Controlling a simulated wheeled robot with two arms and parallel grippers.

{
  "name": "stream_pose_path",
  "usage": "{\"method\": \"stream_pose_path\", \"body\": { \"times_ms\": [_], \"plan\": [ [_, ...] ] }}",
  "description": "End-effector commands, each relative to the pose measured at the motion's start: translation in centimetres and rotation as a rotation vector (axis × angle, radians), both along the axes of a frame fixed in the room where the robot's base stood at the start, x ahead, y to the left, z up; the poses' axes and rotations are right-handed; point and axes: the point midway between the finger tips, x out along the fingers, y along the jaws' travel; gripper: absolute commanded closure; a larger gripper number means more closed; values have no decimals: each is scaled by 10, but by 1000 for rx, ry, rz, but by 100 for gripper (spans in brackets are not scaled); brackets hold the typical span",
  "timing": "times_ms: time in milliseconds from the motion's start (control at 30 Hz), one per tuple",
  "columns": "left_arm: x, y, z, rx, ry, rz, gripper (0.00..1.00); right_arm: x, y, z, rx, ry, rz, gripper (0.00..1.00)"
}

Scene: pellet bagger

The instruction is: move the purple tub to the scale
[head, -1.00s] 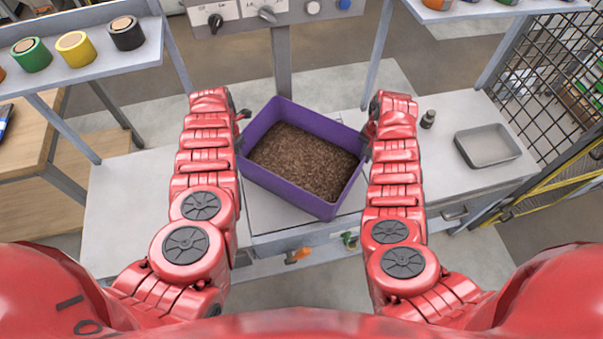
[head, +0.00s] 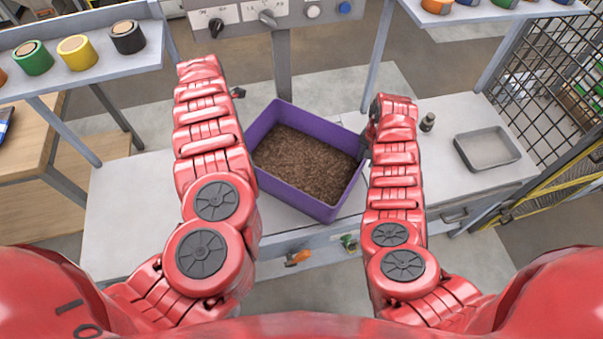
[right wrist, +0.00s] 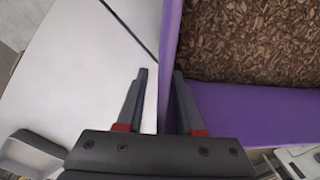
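The purple tub (head: 318,207), filled with brown pellets, sits turned at an angle on the light worktop in the middle of the head view. My right gripper (head: 367,144) is at its right wall. In the right wrist view the fingers (right wrist: 161,85) stand apart, one on each side of the purple tub wall (right wrist: 168,45), with a gap showing on the outer side. My left gripper (head: 239,92) is beyond the tub's left side, apart from it; its fingers are mostly hidden by my arm. I cannot clearly make out a scale.
A grey metal tray (head: 488,148) and a small dark bottle (head: 428,122) stand on the right of the worktop. A control panel (head: 270,14) on a post is behind the tub. Shelves with tape rolls (head: 77,49) flank it. The worktop's left part (head: 125,195) is clear.

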Motion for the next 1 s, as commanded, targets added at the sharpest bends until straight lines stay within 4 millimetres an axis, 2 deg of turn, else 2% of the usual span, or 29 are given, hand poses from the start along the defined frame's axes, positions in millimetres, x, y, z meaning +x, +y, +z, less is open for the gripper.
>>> {"method": "stream_pose_path", "body": {
  "times_ms": [133,367,533,800,1000],
  "plan": [
    [2,0,21,0,-5,-2,64,0,0,0,0,0,0,64],
    [0,2,29,1,1,0,64,1,-1,10,-1,-2,0,64],
    [1,2,29,1,0,0,64,0,-1,36,-3,-4,4,64],
    [1,2,29,1,0,0,64,-1,-4,94,-2,-7,3,64],
    [1,2,29,1,-1,0,64,-2,-5,116,0,-2,-1,64]
  ]
}}
